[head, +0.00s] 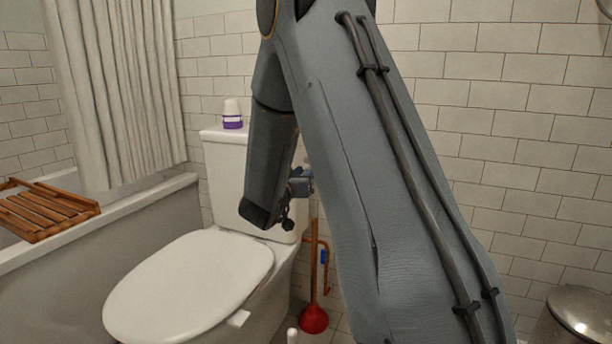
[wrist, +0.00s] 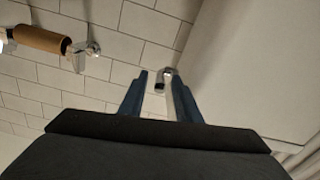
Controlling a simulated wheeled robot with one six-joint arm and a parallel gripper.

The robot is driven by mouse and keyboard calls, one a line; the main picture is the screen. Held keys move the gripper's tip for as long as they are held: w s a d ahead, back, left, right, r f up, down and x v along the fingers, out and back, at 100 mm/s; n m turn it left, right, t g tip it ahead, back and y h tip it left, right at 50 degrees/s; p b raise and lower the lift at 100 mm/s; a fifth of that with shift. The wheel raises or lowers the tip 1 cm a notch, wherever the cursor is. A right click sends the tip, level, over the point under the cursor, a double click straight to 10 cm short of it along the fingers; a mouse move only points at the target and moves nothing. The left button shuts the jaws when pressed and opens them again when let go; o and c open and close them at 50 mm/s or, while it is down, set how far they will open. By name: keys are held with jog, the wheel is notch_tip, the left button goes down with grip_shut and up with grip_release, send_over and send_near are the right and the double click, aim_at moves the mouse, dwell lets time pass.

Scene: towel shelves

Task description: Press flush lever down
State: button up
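The white toilet (head: 190,285) has its lid down, and its tank (head: 224,165) stands against the tiled wall. In the wrist view the tank (wrist: 260,75) fills the right side as a plain pale surface. A small chrome flush lever (wrist: 164,77) sticks out beside the tank's edge. My gripper (wrist: 160,90) is open, with its two blue fingers apart and the lever showing between their tips. I cannot tell whether either finger touches it. In the head view my gripper (head: 300,183) is mostly hidden behind my arm, and the lever is not clearly visible.
A white and purple item (head: 232,114) stands on the tank. A red plunger (head: 314,318) stands right of the toilet. A cardboard roll (wrist: 40,39) hangs on a chrome holder (wrist: 85,50). A bathtub (head: 110,225) with a wooden rack (head: 45,211) is left; a metal bin (head: 580,315) is right.

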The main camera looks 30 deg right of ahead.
jog(key=shift+x, duration=0.8)
grip_shut()
